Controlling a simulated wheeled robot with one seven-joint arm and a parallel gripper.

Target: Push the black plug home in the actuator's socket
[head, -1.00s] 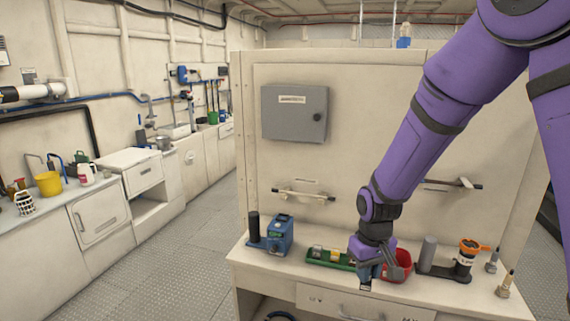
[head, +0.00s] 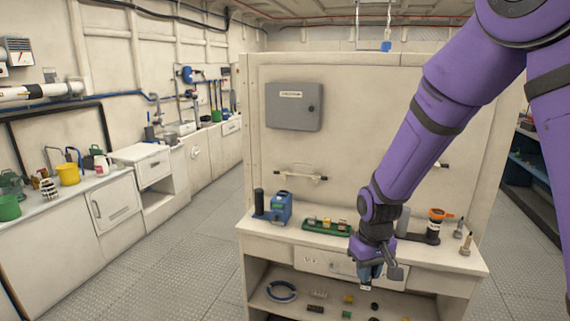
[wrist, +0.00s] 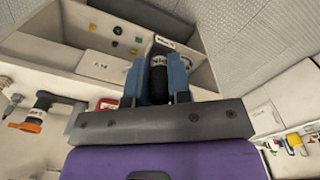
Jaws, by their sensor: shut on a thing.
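My gripper (head: 368,276) is shut on the black plug, in front of the bench's front edge. In the wrist view its two blue fingers (wrist: 157,82) pinch the black plug (wrist: 158,68), which has a white label. In the head view only a small dark, pale-labelled end (head: 365,288) shows below the fingers. A blue boxy unit (head: 281,210), possibly the actuator, stands on the bench at the left, beside a black cylinder (head: 259,201). I cannot make out its socket. The plug is well apart from this unit.
A lower shelf (head: 330,291) holds a coil (head: 281,291) and loose small parts. Floor (head: 190,265) to the left is clear.

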